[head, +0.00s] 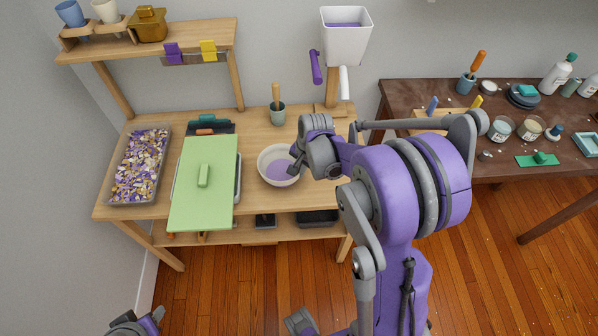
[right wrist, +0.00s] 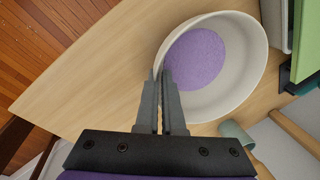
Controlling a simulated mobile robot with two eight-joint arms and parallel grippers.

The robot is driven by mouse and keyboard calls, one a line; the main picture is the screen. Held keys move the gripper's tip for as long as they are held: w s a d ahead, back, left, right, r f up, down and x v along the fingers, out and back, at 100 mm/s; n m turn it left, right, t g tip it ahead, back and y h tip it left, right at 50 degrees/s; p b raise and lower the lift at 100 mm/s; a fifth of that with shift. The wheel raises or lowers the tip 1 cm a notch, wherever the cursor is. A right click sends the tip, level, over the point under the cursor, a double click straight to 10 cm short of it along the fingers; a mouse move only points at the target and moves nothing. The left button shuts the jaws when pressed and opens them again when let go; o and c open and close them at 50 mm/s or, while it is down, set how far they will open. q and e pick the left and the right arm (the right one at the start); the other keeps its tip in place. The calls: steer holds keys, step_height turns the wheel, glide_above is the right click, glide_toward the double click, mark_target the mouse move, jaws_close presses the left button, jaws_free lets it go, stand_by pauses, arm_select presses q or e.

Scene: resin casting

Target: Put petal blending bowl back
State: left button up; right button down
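The petal blending bowl (head: 264,167) is white with purple material inside and is at the right part of the wooden bench. It also shows in the right wrist view (right wrist: 252,70). My right gripper (head: 295,165) is at its right rim. In the right wrist view the right gripper's fingers (right wrist: 161,78) are close together, one on each side of the bowl wall, pinching the rim. The bowl looks level; whether it touches the bench top is hard to tell. My left gripper (head: 140,324) is partly cut off at the bottom left, away from the bench, its fingers unclear.
A green board with a handle (head: 216,205) lies left of the bowl. A bin of petals (head: 137,185) is farther left. A cup with a wooden-handled tool (head: 277,115) stands behind the bowl. A white hopper (head: 345,45) hangs above. A dark table (head: 400,95) with bottles is right.

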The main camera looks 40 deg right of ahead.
steer(key=shift+f, duration=0.25)
steer(key=shift+f, duration=0.2)
steer(key=c, duration=1)
jaws_free()
steer(key=shift+c, duration=0.2)
steer(key=shift+r, duration=0.1)
